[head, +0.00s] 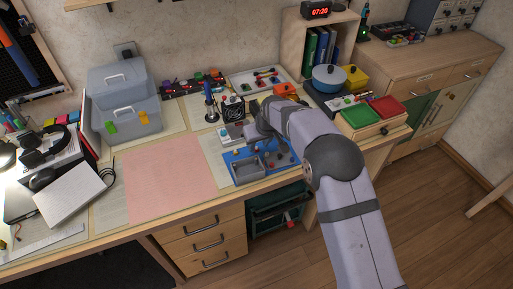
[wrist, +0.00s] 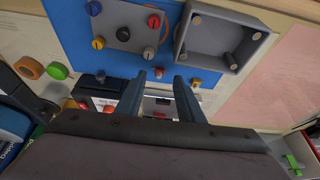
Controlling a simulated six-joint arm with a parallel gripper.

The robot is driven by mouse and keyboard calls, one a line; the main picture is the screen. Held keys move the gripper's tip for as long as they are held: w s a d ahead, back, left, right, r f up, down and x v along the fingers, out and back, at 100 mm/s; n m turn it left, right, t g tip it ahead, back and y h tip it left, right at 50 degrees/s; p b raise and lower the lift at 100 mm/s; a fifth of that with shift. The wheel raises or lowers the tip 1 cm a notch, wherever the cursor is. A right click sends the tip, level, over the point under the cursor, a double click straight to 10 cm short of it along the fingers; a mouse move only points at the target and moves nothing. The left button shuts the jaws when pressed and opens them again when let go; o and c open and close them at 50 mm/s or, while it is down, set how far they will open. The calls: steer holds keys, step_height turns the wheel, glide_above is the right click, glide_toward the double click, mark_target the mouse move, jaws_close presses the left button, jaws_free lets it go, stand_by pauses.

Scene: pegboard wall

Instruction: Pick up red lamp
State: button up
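In the wrist view a small round red piece (wrist: 153,21), which looks like the red lamp, sits on a grey plate (wrist: 124,14) among yellow, black and dark pieces. I cannot tell for certain which is the lamp. My gripper (wrist: 160,77) is open, with its two fingers apart and no red piece held between them. In the head view my arm hides the fingertips and part of the blue mat (head: 232,158).
A grey open box (wrist: 216,18) stands on the mat beside the plate. A white device lies below the fingers. Green and red trays (head: 361,115) are right of my arm in the head view. A pink sheet (head: 170,175) leaves clear room at left.

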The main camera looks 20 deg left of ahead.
mark_target(257, 148)
steer(key=shift+x, duration=1.45)
jaws_close()
steer(key=shift+r, duration=0.15)
